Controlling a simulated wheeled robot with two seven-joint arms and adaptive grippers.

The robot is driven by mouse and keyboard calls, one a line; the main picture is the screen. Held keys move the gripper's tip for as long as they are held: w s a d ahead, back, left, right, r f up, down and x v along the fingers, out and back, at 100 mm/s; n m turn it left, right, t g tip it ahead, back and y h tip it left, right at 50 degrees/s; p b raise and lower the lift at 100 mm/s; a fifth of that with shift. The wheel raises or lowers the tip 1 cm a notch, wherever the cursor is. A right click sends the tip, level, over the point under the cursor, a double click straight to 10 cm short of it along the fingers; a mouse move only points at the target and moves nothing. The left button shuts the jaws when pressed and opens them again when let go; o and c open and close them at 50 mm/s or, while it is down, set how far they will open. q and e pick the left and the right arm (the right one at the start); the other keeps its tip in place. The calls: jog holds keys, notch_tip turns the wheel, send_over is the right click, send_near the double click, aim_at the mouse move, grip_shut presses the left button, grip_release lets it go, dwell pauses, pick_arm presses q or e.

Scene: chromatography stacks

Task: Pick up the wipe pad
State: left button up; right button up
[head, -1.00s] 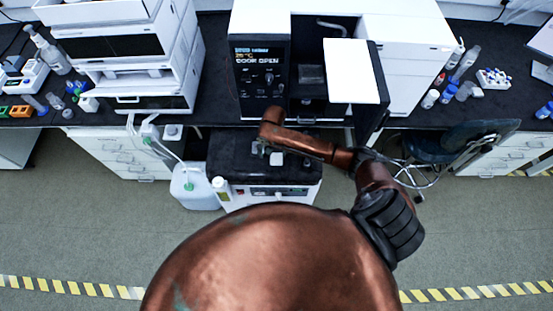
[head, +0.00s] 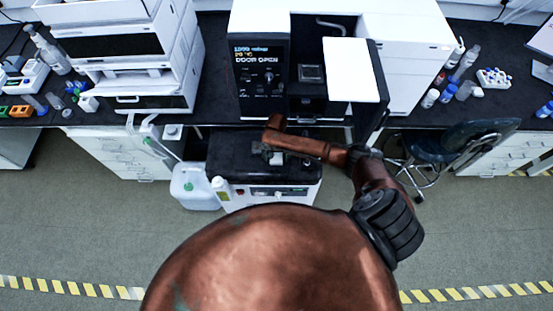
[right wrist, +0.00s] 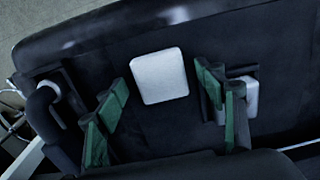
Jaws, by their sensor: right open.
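The wipe pad (right wrist: 160,76), a white square with rounded corners, lies flat on a black top in the right wrist view. In the head view the wipe pad (head: 276,159) shows as a small pale patch, partly hidden by my right gripper (head: 266,151). In the right wrist view my right gripper (right wrist: 163,98) is open, its green-padded fingers to the left and right of the pad, with gaps on both sides. It holds nothing. My left gripper is not in view.
The black-topped unit (head: 225,160) stands in front of the bench, beside a white jug (head: 195,186). Behind is an instrument with an open door (head: 355,70). A stool (head: 450,150) stands right. Another small white object (right wrist: 251,95) sits behind the right finger.

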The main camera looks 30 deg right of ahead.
aim_at(276, 158)
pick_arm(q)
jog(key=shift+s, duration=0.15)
pick_arm(e)
jog(key=shift+c, duration=0.2)
jog(key=c, duration=1)
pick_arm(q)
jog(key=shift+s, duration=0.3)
pick_arm(e)
jog(key=shift+r, duration=0.1)
jog(key=shift+r, duration=0.2)
notch_tip(276, 158, up, 2)
jog(key=shift+w+r, duration=0.1)
jog(key=shift+r, duration=0.1)
pick_arm(q)
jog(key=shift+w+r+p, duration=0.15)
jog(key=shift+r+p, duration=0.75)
jog(key=shift+p, duration=0.05)
pick_arm(e)
jog(key=s+a+r, duration=0.2)
jog(key=s+r, duration=0.1)
jog(key=s, duration=0.1)
jog(key=s+a+r, duration=0.3)
jog(key=s, duration=0.1)
jog(key=s+a+r, duration=0.2)
jog(key=s+r, duration=0.2)
jog(key=shift+a, duration=0.15)
